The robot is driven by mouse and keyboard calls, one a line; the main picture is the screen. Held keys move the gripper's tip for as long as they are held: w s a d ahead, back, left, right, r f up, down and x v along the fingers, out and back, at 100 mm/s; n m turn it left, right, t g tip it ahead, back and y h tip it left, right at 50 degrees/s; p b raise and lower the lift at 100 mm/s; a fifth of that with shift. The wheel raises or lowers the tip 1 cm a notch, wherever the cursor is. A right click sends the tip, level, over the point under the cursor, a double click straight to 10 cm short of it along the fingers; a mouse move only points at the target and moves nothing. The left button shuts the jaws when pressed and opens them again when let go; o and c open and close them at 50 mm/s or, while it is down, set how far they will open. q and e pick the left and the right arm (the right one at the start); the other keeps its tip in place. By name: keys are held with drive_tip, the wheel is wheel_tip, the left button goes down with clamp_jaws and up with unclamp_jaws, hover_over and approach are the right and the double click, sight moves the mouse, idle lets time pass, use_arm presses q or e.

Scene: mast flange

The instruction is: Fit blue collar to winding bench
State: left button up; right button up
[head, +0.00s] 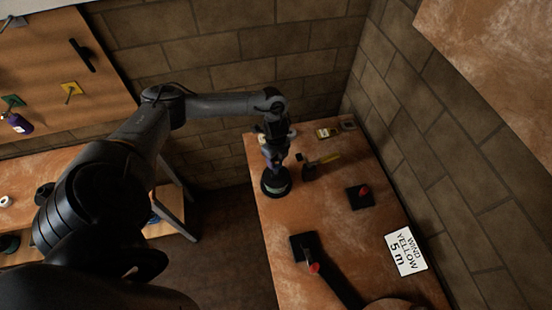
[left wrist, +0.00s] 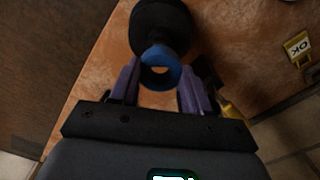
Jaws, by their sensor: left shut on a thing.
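My left gripper (head: 274,160) points down over the far left corner of the wooden winding bench (head: 325,215). In the left wrist view its purple fingers (left wrist: 160,82) are shut on the blue collar (left wrist: 160,66), a short ring with an open hole. A round black piece (left wrist: 160,22) lies just beyond the collar; I cannot tell whether they touch. The collar is mostly hidden there by the fingers. My right gripper is not in view.
Two black plates with red knobs (head: 360,196) (head: 303,246) sit on the bench. A yellow "OK" tag (left wrist: 298,46) is near the back. A sign (head: 406,251) reads "YELLOW WIND 5 m". Brick walls stand behind and right.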

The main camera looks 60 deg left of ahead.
sight(276, 167)
use_arm(q)
drive_tip(key=shift+f+b, duration=0.4)
drive_tip(key=shift+f, duration=0.2)
drive_tip(key=shift+f+b, duration=0.7)
drive_tip(key=shift+f, duration=0.35)
drive_tip(key=shift+f+b, duration=0.8)
drive_tip(key=shift+f, duration=0.4)
drive_tip(key=o, duration=1.1)
drive_tip(key=shift+r, duration=0.15)
wheel_tip(276, 167, up, 10)
drive_tip(key=shift+f, duration=0.15)
drive_tip(key=shift+r+p, duration=0.4)
drive_tip(key=shift+r, duration=0.05)
